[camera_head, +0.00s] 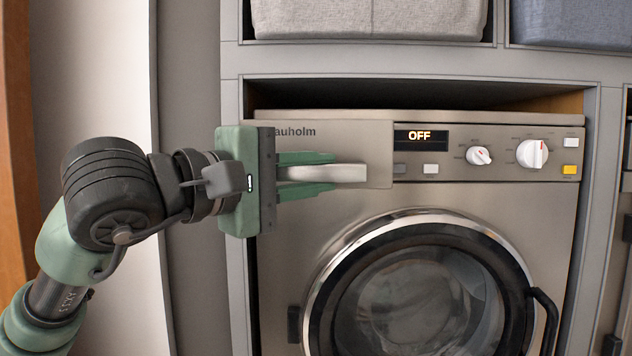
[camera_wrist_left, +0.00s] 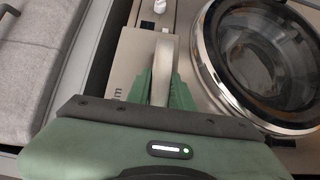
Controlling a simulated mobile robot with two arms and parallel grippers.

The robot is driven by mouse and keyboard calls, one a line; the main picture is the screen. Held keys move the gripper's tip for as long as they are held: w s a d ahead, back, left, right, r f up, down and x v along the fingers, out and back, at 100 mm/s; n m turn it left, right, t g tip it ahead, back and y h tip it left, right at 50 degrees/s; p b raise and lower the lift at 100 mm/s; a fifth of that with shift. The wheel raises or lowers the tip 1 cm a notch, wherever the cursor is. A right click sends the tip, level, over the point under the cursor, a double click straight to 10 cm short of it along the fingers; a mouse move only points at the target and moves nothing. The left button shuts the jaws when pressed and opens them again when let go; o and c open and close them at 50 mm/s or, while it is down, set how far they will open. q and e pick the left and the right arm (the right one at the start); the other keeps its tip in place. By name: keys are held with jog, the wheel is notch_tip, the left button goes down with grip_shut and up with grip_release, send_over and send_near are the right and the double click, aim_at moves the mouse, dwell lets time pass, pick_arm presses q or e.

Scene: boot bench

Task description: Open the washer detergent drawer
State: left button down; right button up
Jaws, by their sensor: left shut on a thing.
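The washer (camera_head: 285,225) is a metallic-grey front loader set in a cabinet recess. Its detergent drawer (camera_head: 370,140) is at the upper left of the front and carries a pale bar handle (camera_head: 345,173). The drawer front looks flush or nearly so with the panel; I cannot tell if there is a small gap. My left gripper (camera_head: 305,173) is shut on the handle, with one green finger above it and one below. In the left wrist view the handle (camera_wrist_left: 163,65) runs between the two fingers. My right gripper is out of view.
The round washer door (camera_head: 415,300) is below, with a dark handle (camera_head: 545,318) on its right. A display reading OFF (camera_head: 421,136) and knobs (camera_head: 532,153) are right of the drawer. Fabric bins (camera_head: 370,18) fill the shelf above. Cabinet panels flank the washer.

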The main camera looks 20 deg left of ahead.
pick_arm(q)
jog(key=s, duration=0.2)
jog(key=s+d, duration=0.1)
jog(key=shift+s+f+b, duration=0.2)
jog(key=shift+s+b, duration=0.15)
jog(key=shift+b, duration=0.05)
jog(key=shift+s+d+f, duration=0.1)
jog(key=shift+s+d, duration=0.1)
jog(key=shift+s, duration=0.3)
jog(key=shift+s+d, duration=0.2)
jog(key=shift+s, duration=0.25)
jog(key=c, duration=1.7)
grip_release()
jog(key=shift+w, duration=0.1)
jog(key=o, duration=0.4)
jog(key=shift+a, duration=0.1)
jog(key=b+v, duration=0.3)
jog(key=v, duration=0.4)
jog(key=shift+s+a, duration=0.25)
jog(key=shift+a, duration=0.05)
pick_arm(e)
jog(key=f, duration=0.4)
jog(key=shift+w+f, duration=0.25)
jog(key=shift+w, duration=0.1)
